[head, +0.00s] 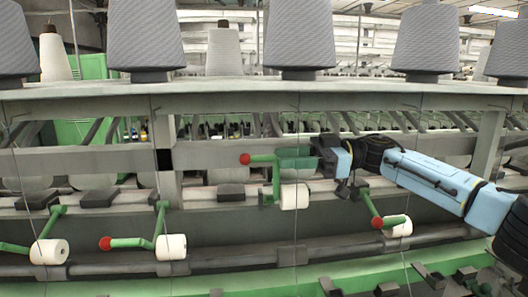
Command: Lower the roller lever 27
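A green roller lever (262,158) with a red ball knob (245,159) stands raised in the middle of the head view. Its white roller (294,196) hangs below it, higher than the neighbouring rollers. No number is readable, so I cannot tell which lever is 27. My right gripper (312,160) reaches in from the right at the height of the raised lever, just right of its knob end. Its fingers overlap the green parts, and I cannot tell whether they touch or close on the lever. My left gripper is out of view.
Lowered levers with red knobs stand to the left (106,243) and right (377,223), with white rollers (171,247) near the dark bar. Another roller (49,251) sits at far left. Large grey yarn cones (300,35) stand on the shelf (225,91) above. Thin threads hang down.

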